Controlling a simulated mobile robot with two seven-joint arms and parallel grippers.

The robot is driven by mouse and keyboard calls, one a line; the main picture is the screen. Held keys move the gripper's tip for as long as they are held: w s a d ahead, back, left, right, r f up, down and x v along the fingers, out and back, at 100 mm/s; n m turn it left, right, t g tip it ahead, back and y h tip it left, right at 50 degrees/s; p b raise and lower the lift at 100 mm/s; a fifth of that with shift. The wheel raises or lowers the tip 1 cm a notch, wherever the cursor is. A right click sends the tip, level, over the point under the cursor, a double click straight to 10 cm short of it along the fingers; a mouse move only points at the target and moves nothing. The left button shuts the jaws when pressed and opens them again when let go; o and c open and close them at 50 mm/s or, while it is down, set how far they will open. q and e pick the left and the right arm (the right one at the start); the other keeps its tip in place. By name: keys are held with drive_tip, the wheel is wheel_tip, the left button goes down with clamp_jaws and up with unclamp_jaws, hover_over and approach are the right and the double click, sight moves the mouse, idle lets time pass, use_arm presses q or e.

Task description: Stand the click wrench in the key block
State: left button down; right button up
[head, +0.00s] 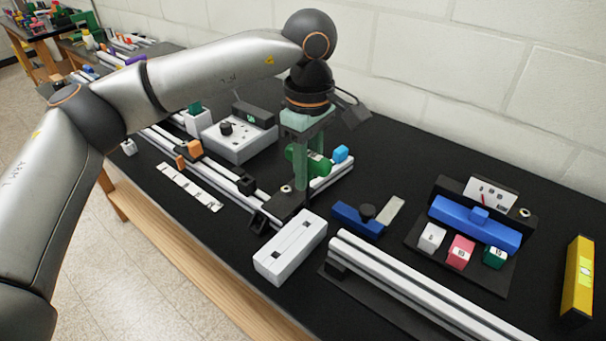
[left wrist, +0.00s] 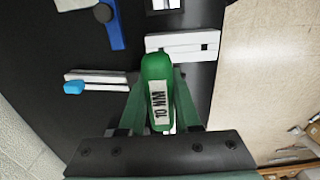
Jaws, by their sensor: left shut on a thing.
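My left gripper (head: 302,178) is shut on the green click wrench (head: 313,162), above the table and behind the white block. In the left wrist view the wrench's green body (left wrist: 157,70), with a "10 NM" label, lies between my two fingers (left wrist: 159,92). Its lower end is mostly hidden. A white block with two dark square holes, which looks like the key block (head: 290,247), sits on the table in front of the gripper. It also shows beyond the wrench in the left wrist view (left wrist: 190,45). My right gripper is not in view.
Aluminium rails (head: 420,290) lie right of the white block. A blue clamp-like part (head: 355,218), a rack with a blue bar (head: 472,222) and a yellow level (head: 579,278) stand further right. A grey control box (head: 240,138) and a blue-ended white bar (head: 335,170) are behind.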

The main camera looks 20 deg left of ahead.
sight(307, 200)
use_arm(q)
drive_tip(key=shift+s, duration=0.1)
drive_tip(key=shift+f+b, duration=1.75)
drive_tip(key=shift+f, duration=0.55)
drive_tip(key=shift+f, duration=0.15)
drive_tip(key=shift+f+b, duration=1.65)
drive_tip(key=shift+f, duration=0.4)
drive_tip(key=c, duration=0.5)
unclamp_jaws()
